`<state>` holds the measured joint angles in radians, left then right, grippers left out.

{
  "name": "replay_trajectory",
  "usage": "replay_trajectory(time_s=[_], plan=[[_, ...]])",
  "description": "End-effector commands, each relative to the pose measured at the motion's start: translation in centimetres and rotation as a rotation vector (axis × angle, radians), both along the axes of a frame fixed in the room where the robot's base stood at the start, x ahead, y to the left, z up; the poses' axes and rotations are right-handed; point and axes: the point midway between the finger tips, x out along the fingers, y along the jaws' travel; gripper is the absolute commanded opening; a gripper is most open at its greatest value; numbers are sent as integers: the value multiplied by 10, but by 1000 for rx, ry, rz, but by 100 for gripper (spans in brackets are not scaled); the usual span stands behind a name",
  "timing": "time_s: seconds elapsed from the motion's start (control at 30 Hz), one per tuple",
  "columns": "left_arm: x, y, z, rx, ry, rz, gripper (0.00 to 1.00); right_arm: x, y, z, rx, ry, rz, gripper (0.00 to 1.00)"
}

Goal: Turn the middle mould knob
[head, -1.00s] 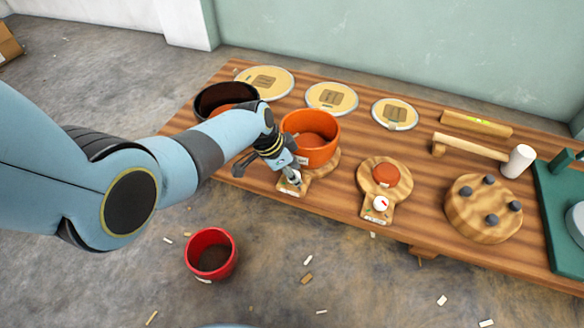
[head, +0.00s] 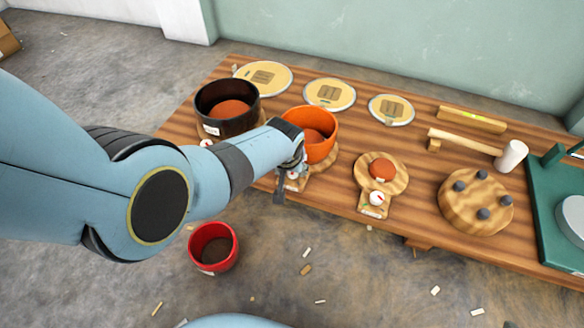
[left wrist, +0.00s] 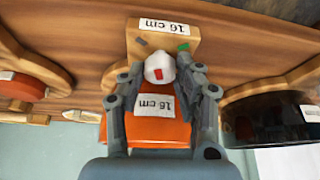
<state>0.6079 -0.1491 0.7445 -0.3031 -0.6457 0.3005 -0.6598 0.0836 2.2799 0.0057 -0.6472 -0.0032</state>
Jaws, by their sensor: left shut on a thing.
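The middle mould is the orange pot (head: 322,133) on a wooden base, labelled 16 cm. Its knob (left wrist: 160,69) is white with a red mark and sits on the wooden tab (left wrist: 172,48) in the left wrist view. A green mark and a dark mark lie on the tab, on either side beyond the knob. My left gripper (head: 292,180) is at the tab in front of the orange pot. In the left wrist view its fingers (left wrist: 161,76) are shut on the knob, one on each side. In the head view the gripper mostly hides the knob. My right gripper is not in view.
A dark brown pot (head: 214,121) stands left of the orange one. A small mould (head: 382,168) with its own white knob (head: 376,198) is to the right. Round drumheads (head: 330,94) lie behind. A mallet (head: 510,156) lies right. A red bucket (head: 213,248) stands on the floor.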

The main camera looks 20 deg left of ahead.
Motion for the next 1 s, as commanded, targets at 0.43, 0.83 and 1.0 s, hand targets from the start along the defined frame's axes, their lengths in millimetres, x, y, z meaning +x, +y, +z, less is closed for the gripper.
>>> replay_trajectory(time_s=[0.43,0.83,1.0], plan=[[-1,-2,-4,-1,3,366,0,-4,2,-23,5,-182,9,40],[-1,-3,-2,-2,3,517,0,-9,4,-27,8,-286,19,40],[-1,-3,-1,-3,4,532,0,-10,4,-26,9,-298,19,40]])
